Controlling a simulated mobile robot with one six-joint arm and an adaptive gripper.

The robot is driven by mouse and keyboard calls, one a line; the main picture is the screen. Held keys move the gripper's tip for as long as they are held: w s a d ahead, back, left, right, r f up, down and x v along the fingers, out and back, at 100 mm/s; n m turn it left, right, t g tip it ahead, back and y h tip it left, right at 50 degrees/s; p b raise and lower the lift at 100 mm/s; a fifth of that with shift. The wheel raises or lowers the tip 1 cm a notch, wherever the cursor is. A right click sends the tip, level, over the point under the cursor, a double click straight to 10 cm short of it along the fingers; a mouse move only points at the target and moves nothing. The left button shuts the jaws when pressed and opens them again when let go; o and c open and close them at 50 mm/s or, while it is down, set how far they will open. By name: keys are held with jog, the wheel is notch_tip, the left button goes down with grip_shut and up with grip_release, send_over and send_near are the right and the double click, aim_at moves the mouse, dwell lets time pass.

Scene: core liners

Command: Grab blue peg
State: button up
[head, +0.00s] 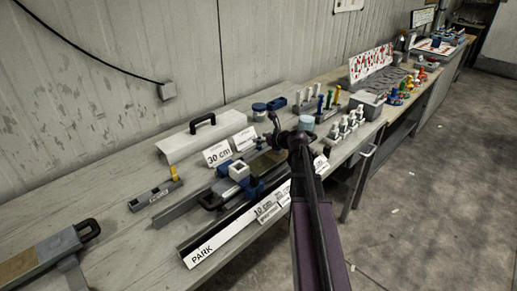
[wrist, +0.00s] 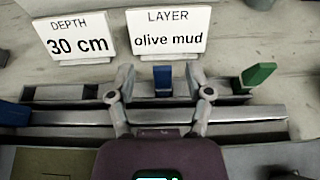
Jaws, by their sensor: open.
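In the wrist view, a blue peg (wrist: 162,78) stands upright in a grey slotted strip (wrist: 60,92), just below the "olive mud" card. My gripper (wrist: 159,70) is open, with one finger to each side of the blue peg and visible gaps between. I cannot tell how far above the peg the fingertips are. In the head view my gripper (head: 273,128) is over the bench behind the long trough; this blue peg cannot be made out there.
A green peg (wrist: 258,74) leans right of the blue one. Behind stand the "30 cm" card (wrist: 77,42) and the "olive mud" card (wrist: 168,30). Grey rails (wrist: 240,115) run in front. A tool with a white block (head: 238,170) sits left of my arm.

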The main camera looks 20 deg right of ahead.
jog(key=shift+f, duration=0.15)
grip_shut()
dwell(0.5)
notch_tip(320, 180, up, 10)
jog(key=p, duration=1)
jog(key=shift+w, duration=0.1)
dwell(0.5)
